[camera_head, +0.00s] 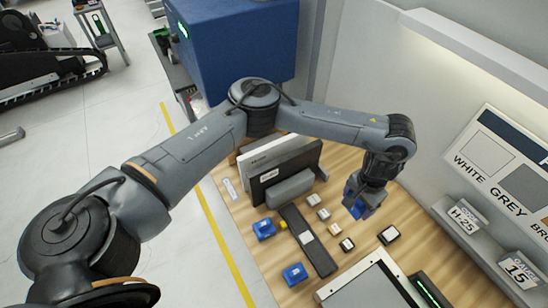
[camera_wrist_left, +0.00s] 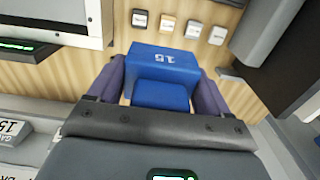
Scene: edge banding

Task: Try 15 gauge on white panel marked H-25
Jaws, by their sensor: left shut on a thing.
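My left gripper (camera_head: 360,203) is shut on a blue gauge block (camera_head: 355,209) above the right part of the wooden bench. In the left wrist view the blue block (camera_wrist_left: 163,72) shows the number 15 between the two fingers. A white panel (camera_head: 270,150) stands upright at the back left of the bench, behind a dark panel (camera_head: 288,172); the gripper is to its right and apart from it. I cannot read a marking on the white panel. A sign reading H-25 (camera_head: 466,216) and one reading 15 (camera_head: 518,269) stand on the right ledge. My right gripper is not in view.
Two other blue blocks (camera_head: 264,229) (camera_head: 294,273) lie on the bench beside a long dark strip (camera_head: 310,242). Several small sample tiles (camera_head: 335,229) lie right of it. A grey framed device (camera_head: 370,288) stands at the front. A colour board (camera_head: 505,165) is at the right.

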